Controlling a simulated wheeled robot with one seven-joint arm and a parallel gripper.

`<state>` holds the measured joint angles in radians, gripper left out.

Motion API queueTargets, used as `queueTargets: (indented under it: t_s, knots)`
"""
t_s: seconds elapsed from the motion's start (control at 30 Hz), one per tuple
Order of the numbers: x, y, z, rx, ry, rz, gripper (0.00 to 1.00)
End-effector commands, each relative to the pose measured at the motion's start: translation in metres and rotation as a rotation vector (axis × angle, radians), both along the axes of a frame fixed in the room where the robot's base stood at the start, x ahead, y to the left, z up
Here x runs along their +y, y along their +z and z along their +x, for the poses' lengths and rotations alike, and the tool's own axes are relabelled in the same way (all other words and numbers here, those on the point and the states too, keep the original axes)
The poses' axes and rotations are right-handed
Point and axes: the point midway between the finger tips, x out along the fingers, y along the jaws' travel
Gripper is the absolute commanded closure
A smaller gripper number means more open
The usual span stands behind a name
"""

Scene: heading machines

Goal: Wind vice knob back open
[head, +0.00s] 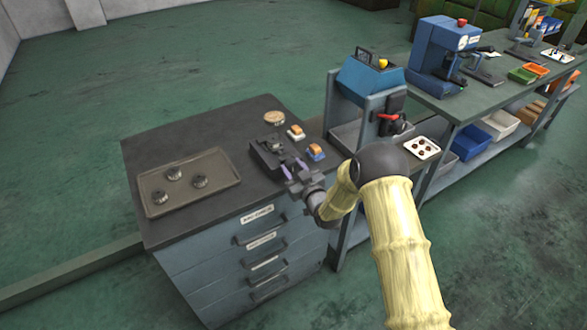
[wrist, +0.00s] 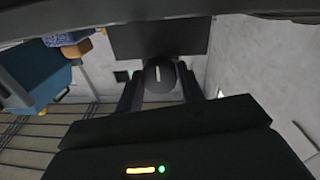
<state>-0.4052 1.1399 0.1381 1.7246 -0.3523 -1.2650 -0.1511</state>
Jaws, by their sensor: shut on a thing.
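The small dark vice (head: 262,152) stands on the dark top of the drawer cabinet, near its right side. My gripper (head: 293,168) is at the vice's near end, with its two purple-grey fingers reaching toward it. In the wrist view the round dark knob (wrist: 159,78) with a pale line on its face sits between the fingers. My gripper is shut on this knob. The dark vice body (wrist: 158,38) shows just beyond the knob. In the head view the knob is too small and covered to make out clearly.
A tan tray (head: 157,206) with dark round parts lies left on the cabinet (head: 220,222). Two orange-topped blocks (head: 316,151) and a round tan disc (head: 274,118) lie near the vice. A blue machine (head: 367,80) stands to the right. Open floor lies behind.

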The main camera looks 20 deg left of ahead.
Motion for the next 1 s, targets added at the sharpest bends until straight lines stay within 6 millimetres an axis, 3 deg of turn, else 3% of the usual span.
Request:
queueTargets:
  t_s: [0.47,1.0]
  knots:
    - [0.0005,-0.0051,-0.0003,-0.11,0.001,-0.093,0.85]
    - [0.0005,-0.0094,-0.0004,-0.469,0.0,-0.398,0.85]
